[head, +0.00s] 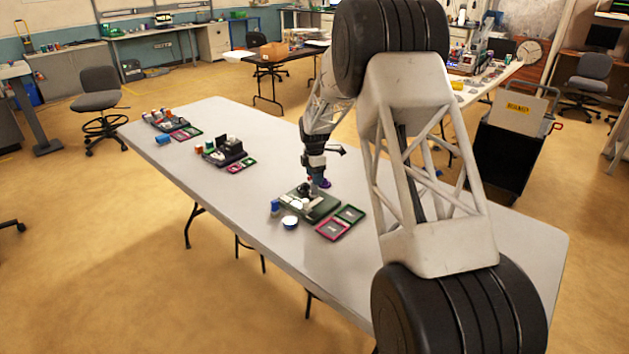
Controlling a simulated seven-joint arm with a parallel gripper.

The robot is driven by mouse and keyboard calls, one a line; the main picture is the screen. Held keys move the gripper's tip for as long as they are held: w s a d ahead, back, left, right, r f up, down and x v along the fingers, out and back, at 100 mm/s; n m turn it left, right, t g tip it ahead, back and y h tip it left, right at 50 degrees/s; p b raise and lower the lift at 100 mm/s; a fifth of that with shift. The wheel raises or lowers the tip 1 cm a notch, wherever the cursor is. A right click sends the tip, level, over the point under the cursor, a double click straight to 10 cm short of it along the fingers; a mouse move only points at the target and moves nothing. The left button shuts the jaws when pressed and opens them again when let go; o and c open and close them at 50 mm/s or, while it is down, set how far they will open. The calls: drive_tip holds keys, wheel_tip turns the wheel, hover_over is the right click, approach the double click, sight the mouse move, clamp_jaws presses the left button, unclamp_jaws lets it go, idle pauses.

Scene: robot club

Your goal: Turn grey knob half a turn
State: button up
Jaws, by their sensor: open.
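My gripper (316,188) points down over the nearest dark green board (322,213) on the long white table. Its fingers are very small in this view, and I cannot tell whether they touch anything. Small pale parts (297,202) stand on the board below and left of the gripper. I cannot make out which part is the grey knob; it may be hidden by the gripper or too small to tell.
Two similar board sets stand farther left. The table's (290,262) front is clear.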

sight(314, 188)
drive_tip(key=shift+f, duration=1.15)
drive_tip(key=c, duration=0.9)
